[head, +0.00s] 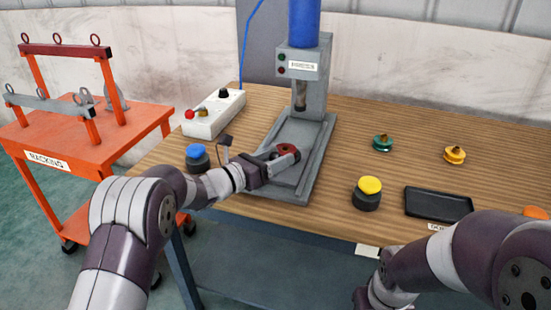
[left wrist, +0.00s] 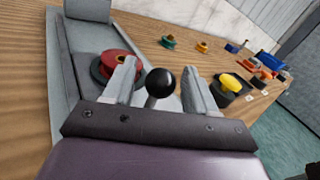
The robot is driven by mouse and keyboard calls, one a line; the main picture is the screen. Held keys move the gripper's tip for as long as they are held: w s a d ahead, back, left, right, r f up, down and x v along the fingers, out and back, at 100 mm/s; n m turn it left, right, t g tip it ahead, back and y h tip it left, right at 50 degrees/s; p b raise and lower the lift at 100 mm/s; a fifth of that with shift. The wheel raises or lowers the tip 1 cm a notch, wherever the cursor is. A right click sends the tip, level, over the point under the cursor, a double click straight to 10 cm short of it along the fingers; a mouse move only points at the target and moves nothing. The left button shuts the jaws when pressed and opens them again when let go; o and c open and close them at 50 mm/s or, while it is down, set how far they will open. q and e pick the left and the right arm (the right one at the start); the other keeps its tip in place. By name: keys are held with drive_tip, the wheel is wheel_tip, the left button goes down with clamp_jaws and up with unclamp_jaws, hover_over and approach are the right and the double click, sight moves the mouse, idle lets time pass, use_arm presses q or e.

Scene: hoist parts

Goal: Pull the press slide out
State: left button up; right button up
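The grey press (head: 304,75) stands at the back of the wooden table, with its flat grey base and slide (head: 298,135) reaching forward under the ram. A red round part (head: 288,149) sits on the slide; in the left wrist view the red part (left wrist: 122,62) has a dark green rim beside it. My left gripper (head: 272,160) is low over the front of the slide. In the left wrist view a black ball knob (left wrist: 160,82) stands between its two open fingers, with small gaps visible on both sides. My right arm enters at lower right; its gripper is not visible.
A control box (head: 214,113) and a blue-topped button (head: 197,157) stand left of the press. A yellow-topped button (head: 367,192), a black tray (head: 438,204), a green part (head: 382,142) and a yellow part (head: 455,154) lie right. An orange racking cart (head: 85,150) stands left.

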use_arm(q)
drive_tip(key=v, duration=1.2)
drive_tip(key=shift+s+a+b, duration=0.25)
drive_tip(key=shift+b, duration=0.05)
